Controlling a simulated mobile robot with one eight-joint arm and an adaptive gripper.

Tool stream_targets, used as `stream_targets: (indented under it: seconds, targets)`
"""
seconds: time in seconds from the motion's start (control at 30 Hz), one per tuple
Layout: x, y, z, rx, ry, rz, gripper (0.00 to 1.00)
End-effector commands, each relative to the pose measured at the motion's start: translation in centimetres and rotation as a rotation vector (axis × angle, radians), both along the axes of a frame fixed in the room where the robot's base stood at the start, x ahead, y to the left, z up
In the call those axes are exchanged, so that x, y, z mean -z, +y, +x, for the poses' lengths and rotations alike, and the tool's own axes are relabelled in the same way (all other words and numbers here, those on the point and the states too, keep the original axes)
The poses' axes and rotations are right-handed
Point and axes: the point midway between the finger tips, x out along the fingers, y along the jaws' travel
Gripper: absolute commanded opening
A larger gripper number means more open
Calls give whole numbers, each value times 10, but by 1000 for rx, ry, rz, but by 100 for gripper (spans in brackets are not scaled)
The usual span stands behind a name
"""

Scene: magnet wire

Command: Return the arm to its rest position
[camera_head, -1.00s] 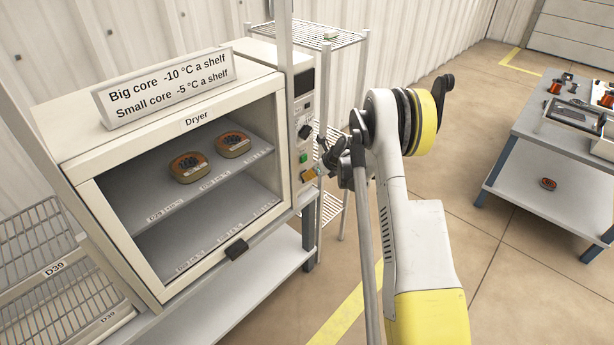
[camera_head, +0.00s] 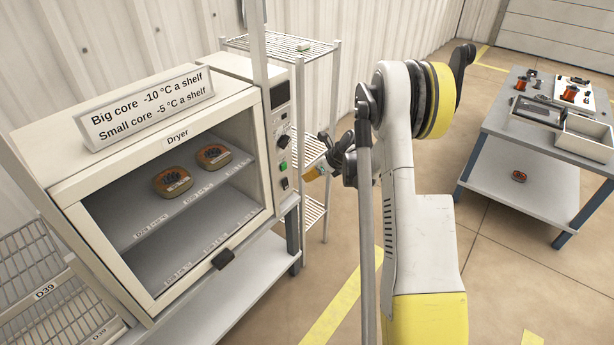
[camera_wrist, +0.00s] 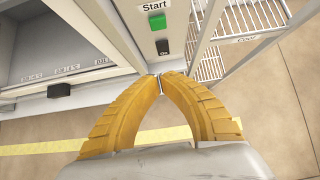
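My gripper (camera_head: 312,174) is in front of the right side of the dryer, near its control panel, in the head view. In the wrist view its two yellow fingers (camera_wrist: 160,78) arch together and their tips meet, with nothing seen held between them. The white and yellow arm (camera_head: 405,200) stands raised and bent in the middle of the head view. The dryer (camera_head: 160,132) stands at the left, and two cores (camera_head: 172,181) (camera_head: 213,156) sit on its upper shelf. The green Start button (camera_wrist: 157,22) is beyond the fingertips in the wrist view, apart from them.
A wire rack (camera_head: 290,48) stands right behind the dryer, and another rack (camera_head: 40,275) is at lower left. A workbench (camera_head: 520,185) with trays and parts is at the right, with a small core (camera_head: 518,176) on its lower shelf. The floor between is clear.

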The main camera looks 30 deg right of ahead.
Motion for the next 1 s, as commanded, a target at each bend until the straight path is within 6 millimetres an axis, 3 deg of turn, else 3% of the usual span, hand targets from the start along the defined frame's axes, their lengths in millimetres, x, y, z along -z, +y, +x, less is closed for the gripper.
stream_targets:
  seconds: [0.33,0.43,0.57,0.67,0.8,1.0]
  targets:
    - [-1,1,0,-2,0,-2,0]
    - [-12,8,-1,-42,-7,-37,0]
    - [-54,35,-9,-200,-31,-173,0]
    - [-98,67,-25,-390,-61,-335,0]
    - [-153,112,-60,-682,-105,-575,0]
    - [-209,170,-127,-1108,-170,-908,0]
